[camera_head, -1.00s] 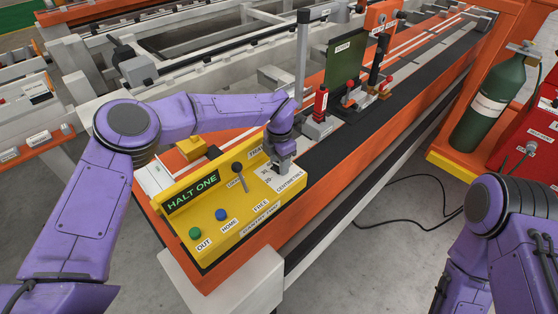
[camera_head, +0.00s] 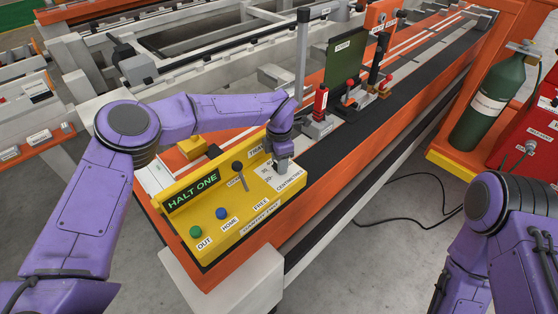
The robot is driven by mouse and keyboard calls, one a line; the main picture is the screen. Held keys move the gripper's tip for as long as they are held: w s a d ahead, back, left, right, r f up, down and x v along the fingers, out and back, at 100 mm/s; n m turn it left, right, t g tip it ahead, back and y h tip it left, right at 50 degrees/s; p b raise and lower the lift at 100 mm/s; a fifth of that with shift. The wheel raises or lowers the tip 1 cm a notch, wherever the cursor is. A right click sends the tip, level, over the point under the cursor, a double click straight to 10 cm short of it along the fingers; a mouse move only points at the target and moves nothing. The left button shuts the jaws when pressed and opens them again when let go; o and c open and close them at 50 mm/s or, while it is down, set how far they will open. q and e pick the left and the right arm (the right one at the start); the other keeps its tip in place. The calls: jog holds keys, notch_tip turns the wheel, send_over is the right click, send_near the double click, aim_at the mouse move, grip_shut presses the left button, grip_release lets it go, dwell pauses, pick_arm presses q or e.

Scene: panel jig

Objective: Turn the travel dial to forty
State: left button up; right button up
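The yellow control panel (camera_head: 222,236) sits at the near end of the orange bench. It has a dark display reading HALT ONE (camera_head: 193,193), a green button (camera_head: 196,231), a blue button (camera_head: 221,213) and a black-knobbed lever (camera_head: 238,169). A white plate (camera_head: 268,174) with scale numbers, one of them 20, lies by the CENTIMETRES label (camera_head: 290,181). My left gripper (camera_head: 282,168) points down over this plate. It covers the travel dial, so the pointer's setting and any grip on it are hidden. My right arm stands at the lower right; its gripper is out of view.
A grey post (camera_head: 303,60), a red block (camera_head: 320,100) and a dark green panel (camera_head: 345,62) stand on the bench beyond my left gripper. A green gas cylinder (camera_head: 489,103) stands at the right. A black cable lies on the open floor.

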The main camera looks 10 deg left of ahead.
pick_arm(q)
jog(key=o, duration=0.4)
jog(key=shift+w+r, duration=0.1)
notch_tip(320, 180, up, 11)
jog(key=b, duration=0.2)
jog(key=shift+f+b, duration=0.2)
jog(key=shift+b, duration=0.1)
